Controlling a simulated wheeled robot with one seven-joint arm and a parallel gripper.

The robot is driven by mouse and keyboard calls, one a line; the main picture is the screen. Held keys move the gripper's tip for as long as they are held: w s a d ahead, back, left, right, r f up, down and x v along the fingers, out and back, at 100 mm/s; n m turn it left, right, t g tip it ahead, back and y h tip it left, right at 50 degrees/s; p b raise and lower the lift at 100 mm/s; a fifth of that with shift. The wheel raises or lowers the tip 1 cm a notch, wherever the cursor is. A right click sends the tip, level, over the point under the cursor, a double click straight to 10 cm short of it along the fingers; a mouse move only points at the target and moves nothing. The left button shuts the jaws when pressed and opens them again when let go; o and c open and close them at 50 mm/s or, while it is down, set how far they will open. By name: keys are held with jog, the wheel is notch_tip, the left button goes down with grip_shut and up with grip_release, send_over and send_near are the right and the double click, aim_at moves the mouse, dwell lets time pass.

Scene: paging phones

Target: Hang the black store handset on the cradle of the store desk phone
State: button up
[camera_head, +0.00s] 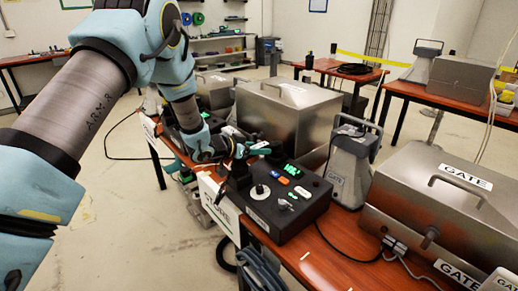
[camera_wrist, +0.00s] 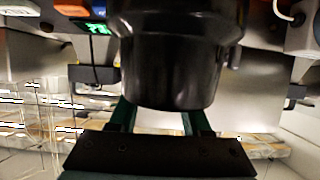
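The desk phone nearest my gripper is a black box (camera_head: 285,215) with a lit green display, coloured buttons and a knob. A white sign, partly hidden and ending in what looks like "ORE", hangs on the table edge beside it. My gripper (camera_head: 243,152) is at the phone's left rear side. The black handset (camera_head: 238,174) is at the gripper, upright beside the phone box. In the wrist view its thick round end (camera_wrist: 175,65) fills the middle, between and in front of my green fingers (camera_wrist: 160,120). The fingers appear shut on it; their contact is hidden. The cradle is not clearly visible.
A steel case (camera_head: 288,115) stands behind the phone. A grey GATE unit (camera_head: 350,165) and a large GATE case (camera_head: 440,210) are to the right on the same wooden table (camera_head: 325,262). Cables lie along the table and floor. Open floor (camera_head: 120,200) lies left.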

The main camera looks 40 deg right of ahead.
jog(key=o, duration=0.4)
jog(key=shift+c, duration=0.2)
jog(key=shift+r, duration=0.2)
jog(key=s+b+v, duration=0.1)
jog(key=b+v, duration=0.2)
jog(key=v, duration=0.9)
jog(key=w+a+r+n+t+y, duration=0.1)
jog(key=w+a+n+t+y, duration=0.15)
jog(key=w+a, duration=0.4)
jog(key=w+a+r+n+t+y, duration=0.1)
jog(key=w+a+n+t+y, duration=0.2)
jog(key=a, duration=0.7)
jog(key=w+a+n+t+y, duration=0.2)
jog(key=w+a+n, duration=0.1)
jog(key=w+a, duration=0.4)
jog(key=s+a+n+y, duration=0.2)
jog(key=s+a, duration=0.1)
jog(key=a, duration=0.5)
jog(key=s+a+n+y, duration=0.2)
jog(key=s+a+n, duration=0.1)
jog(key=a, duration=0.4)
jog(key=s+a+n+g+y, duration=0.1)
jog(key=s+a+n+g, duration=0.3)
jog(key=s+a, duration=0.5)
jog(key=s+g, duration=0.1)
jog(key=s, duration=0.2)
jog(key=shift+s+a+r+y+p, duration=0.3)
jog(key=shift+s+r+y, duration=0.05)
